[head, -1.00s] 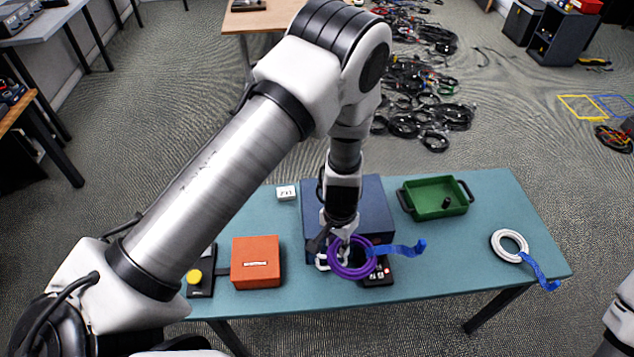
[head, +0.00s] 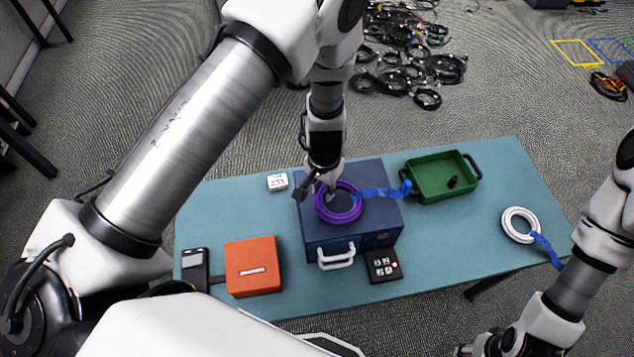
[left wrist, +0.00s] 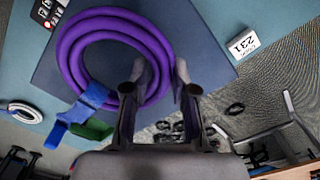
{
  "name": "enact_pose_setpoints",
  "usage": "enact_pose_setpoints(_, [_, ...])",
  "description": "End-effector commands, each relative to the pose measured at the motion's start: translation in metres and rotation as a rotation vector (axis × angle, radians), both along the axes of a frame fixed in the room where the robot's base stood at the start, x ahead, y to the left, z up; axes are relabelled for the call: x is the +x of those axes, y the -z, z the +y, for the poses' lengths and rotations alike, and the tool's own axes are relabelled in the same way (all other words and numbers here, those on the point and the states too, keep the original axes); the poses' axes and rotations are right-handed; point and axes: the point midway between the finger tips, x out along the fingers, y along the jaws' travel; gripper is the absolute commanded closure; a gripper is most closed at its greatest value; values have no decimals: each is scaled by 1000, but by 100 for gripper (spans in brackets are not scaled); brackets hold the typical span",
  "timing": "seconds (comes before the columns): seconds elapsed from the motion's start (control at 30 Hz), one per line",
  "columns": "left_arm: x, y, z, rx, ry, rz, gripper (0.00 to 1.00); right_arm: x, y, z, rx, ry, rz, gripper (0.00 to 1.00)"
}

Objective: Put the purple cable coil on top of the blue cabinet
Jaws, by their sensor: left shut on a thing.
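The purple cable coil (head: 340,216) is over the top of the blue cabinet (head: 385,218), with its blue strap trailing right. I cannot tell whether the coil touches the top. My left gripper (head: 327,190) is shut on the coil's rim, on the side away from the cabinet's white handle. In the left wrist view, the purple coil (left wrist: 72,62) lies partly between the fingers of the left gripper (left wrist: 158,88), one inside the ring and one outside. The blue cabinet top (left wrist: 205,75) is behind it. My right gripper is partly cut off at the bottom of the head view.
On the teal table (head: 450,245) are an orange box (head: 253,267), a green tray (head: 440,185), a white cable coil (head: 505,226), a dark keypad (head: 383,265), a black device (head: 194,272) and a small white box (head: 277,181). Cables lie on the floor behind.

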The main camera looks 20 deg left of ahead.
Motion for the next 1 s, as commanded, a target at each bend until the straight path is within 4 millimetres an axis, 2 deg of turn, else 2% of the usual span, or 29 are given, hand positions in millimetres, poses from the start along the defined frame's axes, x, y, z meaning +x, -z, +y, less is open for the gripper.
enact_pose_setpoints(0.03, [-1, 19, -2, 0, 3, 1, 100, -1, 17, 0, 0, 0, 1, 54])
enact_pose_setpoints(0.07, [-1, 23, -3, 0, 3, 1, 100, -1, 20, 0, 0, 0, 2, 54])
enact_pose_setpoints(0.37, [-1, 22, -4, 0, 2, 0, 100, 0, 18, 0, 0, 0, 1, 54])
enact_pose_setpoints(0.4, [-1, 23, -4, 0, 2, 0, 71, 0, 19, 0, 0, 0, 1, 54])
enact_pose_setpoints(0.47, [-1, 22, -4, 0, 2, 0, 49, 0, 18, 0, 0, 0, 1, 54])
enact_pose_setpoints(0.83, [0, 18, -4, 0, 2, -1, 49, 0, 18, 0, 0, 0, 1, 54])
enact_pose_setpoints(0.93, [0, 6, -4, 0, 3, -3, 49, 0, 24, 0, 0, 0, 1, 54])
enact_pose_setpoints(1.0, [1, -10, -4, 1, 4, -5, 49, 0, 30, 0, 0, 0, 1, 54])
